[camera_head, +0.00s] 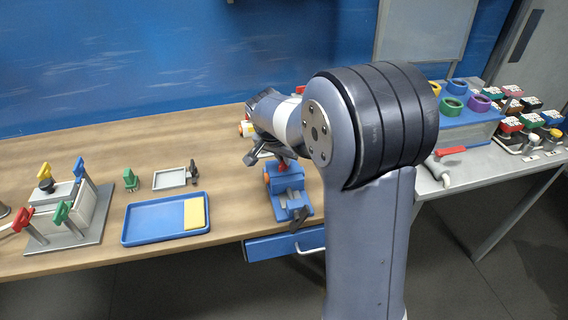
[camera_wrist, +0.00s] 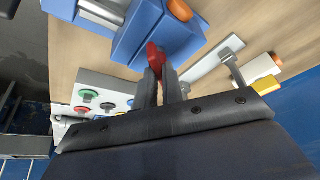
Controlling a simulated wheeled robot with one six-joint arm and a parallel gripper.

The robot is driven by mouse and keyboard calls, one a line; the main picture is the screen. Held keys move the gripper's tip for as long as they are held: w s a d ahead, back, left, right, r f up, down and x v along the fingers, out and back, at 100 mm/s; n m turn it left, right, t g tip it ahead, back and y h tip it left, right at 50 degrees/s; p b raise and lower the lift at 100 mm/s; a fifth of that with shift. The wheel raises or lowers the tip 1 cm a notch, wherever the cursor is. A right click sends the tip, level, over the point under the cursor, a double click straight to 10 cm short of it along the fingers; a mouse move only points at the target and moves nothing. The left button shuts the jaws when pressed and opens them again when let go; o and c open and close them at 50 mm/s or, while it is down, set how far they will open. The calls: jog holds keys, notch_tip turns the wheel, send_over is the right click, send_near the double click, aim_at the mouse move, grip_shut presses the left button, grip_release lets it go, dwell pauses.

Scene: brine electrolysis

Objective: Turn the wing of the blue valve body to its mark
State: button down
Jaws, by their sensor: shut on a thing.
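The blue valve body (camera_head: 288,180) stands near the front edge of the wooden bench, right of the blue tray. An orange round part is on its left side. In the wrist view the blue body (camera_wrist: 165,38) fills the top middle, with its red wing (camera_wrist: 155,58) standing out towards me. My gripper (camera_wrist: 160,76) is shut on the red wing, one finger on each side. I cannot make out the mark in either view.
A blue tray (camera_head: 135,237) with a yellow pad (camera_head: 194,214), a small grey tray (camera_head: 171,178) and a green fitting (camera_head: 130,179) lie to the left. A grey stand (camera_head: 84,235) with coloured wings is at far left. A red-handled valve (camera_head: 450,152) lies right of my arm.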

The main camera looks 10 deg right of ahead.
jog(key=m+g+h+b, duration=0.1)
jog(key=m, duration=0.3)
jog(key=shift+w+a+m+b, duration=0.1)
jog(key=shift+m+b, duration=0.2)
jog(key=m+g, duration=0.1)
jog(key=m, duration=0.1)
jog(key=m+g, duration=0.1)
jog(key=m, duration=0.2)
jog(key=shift+w+g+h, duration=0.1)
jog(key=shift+g+h, duration=0.2)
jog(key=shift+m, duration=0.4)
jog(key=c, duration=1.5)
grip_release()
jog(key=v, duration=1)
jog(key=shift+a+r, duration=0.2)
jog(key=shift+r, duration=0.15)
